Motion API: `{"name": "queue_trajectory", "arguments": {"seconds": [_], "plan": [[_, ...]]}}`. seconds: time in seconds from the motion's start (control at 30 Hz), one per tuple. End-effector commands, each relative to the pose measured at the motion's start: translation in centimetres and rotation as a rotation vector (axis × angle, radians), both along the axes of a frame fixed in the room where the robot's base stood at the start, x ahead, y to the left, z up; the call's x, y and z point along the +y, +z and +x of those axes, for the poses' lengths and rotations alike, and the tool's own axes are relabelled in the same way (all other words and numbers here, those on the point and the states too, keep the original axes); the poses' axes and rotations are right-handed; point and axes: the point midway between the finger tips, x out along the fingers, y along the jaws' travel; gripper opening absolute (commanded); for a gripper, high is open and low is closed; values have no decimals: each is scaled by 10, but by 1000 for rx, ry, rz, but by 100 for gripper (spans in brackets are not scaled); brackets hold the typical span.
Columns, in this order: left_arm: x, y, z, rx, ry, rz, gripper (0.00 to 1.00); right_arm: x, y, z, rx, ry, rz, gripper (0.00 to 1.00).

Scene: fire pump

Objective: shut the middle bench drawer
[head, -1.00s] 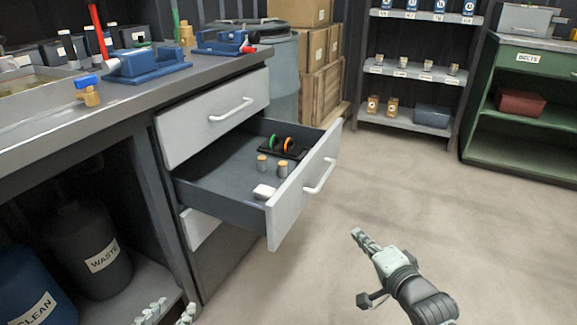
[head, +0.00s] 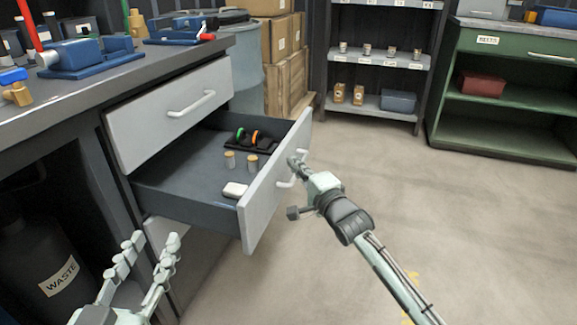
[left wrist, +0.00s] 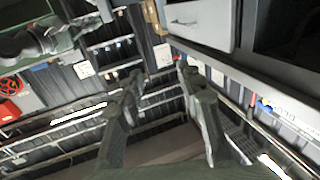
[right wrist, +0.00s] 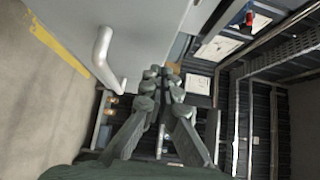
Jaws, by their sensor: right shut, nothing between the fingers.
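The middle bench drawer (head: 262,205) is pulled well out below a shut top drawer (head: 172,112). Its pale front and bar handle (head: 286,183) face right. My right gripper (head: 298,163) is shut and empty, close beside the outer face near the handle; whether it touches cannot be told. In the right wrist view the fingertips (right wrist: 163,78) lie together, with the handle (right wrist: 103,55) to their left. My left gripper (head: 150,245) is open and empty, low in front of the bench, left of the drawer front. Its parted fingers (left wrist: 158,80) show in the left wrist view.
The drawer holds two small cylinders (head: 241,161), a white block (head: 235,190) and a black holder (head: 250,143) with coloured rings. A lower drawer (head: 160,232) is partly hidden. Blue vises stand on the bench top (head: 130,82). The floor (head: 450,220) at right is clear.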

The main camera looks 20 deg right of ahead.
Motion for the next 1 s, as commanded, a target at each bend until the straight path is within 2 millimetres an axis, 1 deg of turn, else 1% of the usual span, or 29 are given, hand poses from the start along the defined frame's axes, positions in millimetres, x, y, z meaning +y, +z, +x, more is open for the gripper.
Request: {"name": "queue_trajectory", "arguments": {"seconds": [0.1, 0.2, 0.6, 0.73, 0.87, 1.0], "plan": [[-3, 7, -1, -34, -6, -17, 37, 10, 1, 7, -2, -1, 0, 0], [-4, 11, -1, -49, -10, -24, 37, 14, 0, 10, -1, -2, -1, 0], [-5, 13, -2, -55, -10, -27, 37, 16, 1, 11, -1, -2, -1, 0], [-4, 13, -2, -54, -10, -26, 37, 20, 1, 14, -2, -2, 0, 0], [-4, 11, -1, -43, -8, -22, 37, 32, 2, 22, -2, -1, 4, 0], [-3, 8, -1, -31, -6, -15, 37, 54, 2, 36, -2, -1, 5, 0]]}}
